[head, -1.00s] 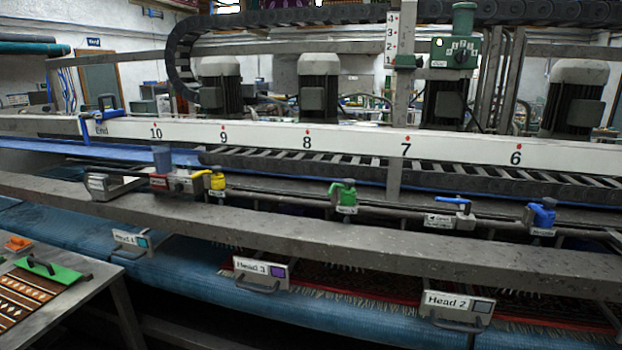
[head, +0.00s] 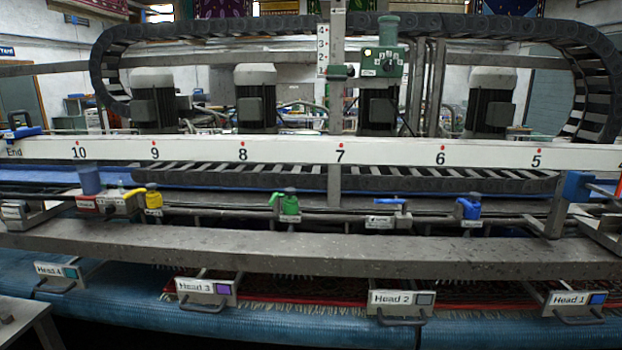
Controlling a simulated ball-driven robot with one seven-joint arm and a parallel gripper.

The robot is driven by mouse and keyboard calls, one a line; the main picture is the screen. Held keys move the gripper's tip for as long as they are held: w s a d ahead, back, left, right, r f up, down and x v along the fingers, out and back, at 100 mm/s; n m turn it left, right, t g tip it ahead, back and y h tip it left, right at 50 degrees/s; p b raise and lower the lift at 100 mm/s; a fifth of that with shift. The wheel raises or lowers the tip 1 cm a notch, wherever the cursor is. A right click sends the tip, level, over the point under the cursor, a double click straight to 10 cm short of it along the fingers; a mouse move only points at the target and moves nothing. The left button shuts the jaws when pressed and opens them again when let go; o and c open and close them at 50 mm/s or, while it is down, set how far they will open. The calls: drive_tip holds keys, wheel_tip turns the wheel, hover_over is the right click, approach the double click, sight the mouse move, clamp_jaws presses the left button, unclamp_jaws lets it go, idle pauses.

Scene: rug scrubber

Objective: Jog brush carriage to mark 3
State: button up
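The brush carriage carries several grey-capped motors, one of them at the left (head: 154,100), behind the white numbered rail (head: 290,150). The rail reads End, then 10 down to 5 from left to right, with a 4 cut off at the right edge. Mark 3 on this rail is out of view. A grey carriage post (head: 336,110) lines up about with mark 7 (head: 340,157). A green control box (head: 384,62) with a dial stands right of the post. My gripper is not in view.
A grey beam (head: 300,255) crosses the front. Behind it are yellow (head: 153,198), green (head: 290,203) and blue (head: 470,207) valves. Head 3 (head: 206,290) and Head 2 (head: 402,300) drawers sit below, above blue rollers. A table corner (head: 25,322) is at lower left.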

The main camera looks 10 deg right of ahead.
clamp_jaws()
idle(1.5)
